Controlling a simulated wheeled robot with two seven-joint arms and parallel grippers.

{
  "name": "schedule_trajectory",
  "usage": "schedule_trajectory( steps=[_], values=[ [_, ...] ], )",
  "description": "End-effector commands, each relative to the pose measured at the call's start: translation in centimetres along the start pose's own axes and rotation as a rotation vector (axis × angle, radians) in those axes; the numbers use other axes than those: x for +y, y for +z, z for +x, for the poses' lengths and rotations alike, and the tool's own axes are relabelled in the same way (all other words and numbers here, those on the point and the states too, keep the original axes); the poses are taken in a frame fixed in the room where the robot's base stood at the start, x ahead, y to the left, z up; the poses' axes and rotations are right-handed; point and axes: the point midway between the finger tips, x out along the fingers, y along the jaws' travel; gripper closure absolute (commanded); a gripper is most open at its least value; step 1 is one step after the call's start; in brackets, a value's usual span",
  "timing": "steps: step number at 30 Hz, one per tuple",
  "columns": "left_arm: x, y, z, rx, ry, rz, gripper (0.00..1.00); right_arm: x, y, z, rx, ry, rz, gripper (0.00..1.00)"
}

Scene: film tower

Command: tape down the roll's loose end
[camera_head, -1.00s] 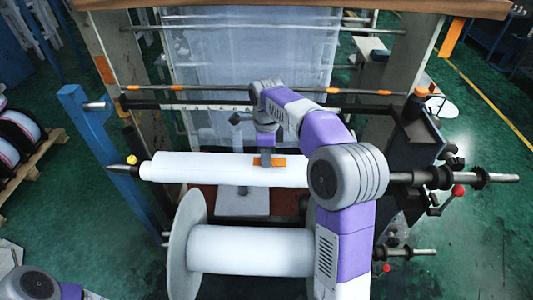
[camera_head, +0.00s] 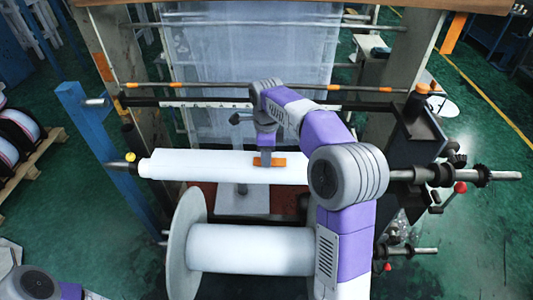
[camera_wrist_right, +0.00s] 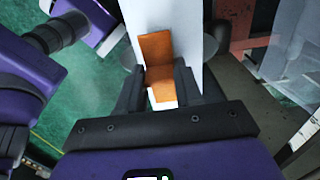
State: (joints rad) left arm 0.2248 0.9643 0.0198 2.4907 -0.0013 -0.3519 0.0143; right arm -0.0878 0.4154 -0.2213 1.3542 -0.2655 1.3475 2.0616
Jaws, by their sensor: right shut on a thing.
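The white film roll (camera_head: 215,167) lies across the machine on a horizontal shaft, and shows as a white band in the right wrist view (camera_wrist_right: 163,16). My right gripper (camera_head: 267,161) is at the roll from above, with its fingers (camera_wrist_right: 160,75) shut on an orange piece of tape (camera_wrist_right: 155,48). The tape (camera_head: 280,162) lies against the roll's surface, part of it beyond the fingers and part on the near side. I cannot make out the roll's loose end. My left gripper is out of view; only a bit of my left arm shows at the lower left.
A larger white spool (camera_head: 250,250) with a round flange sits below the roll. A blue post (camera_head: 95,130) stands at the left, and a dark machine bracket (camera_head: 418,130) at the right. Translucent film (camera_head: 250,60) hangs behind.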

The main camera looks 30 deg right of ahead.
Motion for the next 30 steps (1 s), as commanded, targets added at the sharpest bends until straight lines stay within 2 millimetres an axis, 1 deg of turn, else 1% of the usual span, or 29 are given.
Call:
schedule_trajectory(
  steps=[24, 30],
  values=[
    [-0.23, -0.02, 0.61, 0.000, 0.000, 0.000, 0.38, 0.02, 0.01, 1.07, 0.001, 0.001, 0.000, 0.93],
    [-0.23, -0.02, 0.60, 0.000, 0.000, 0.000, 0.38, 0.02, 0.01, 1.08, 0.000, 0.001, 0.000, 0.93]
  ],
)
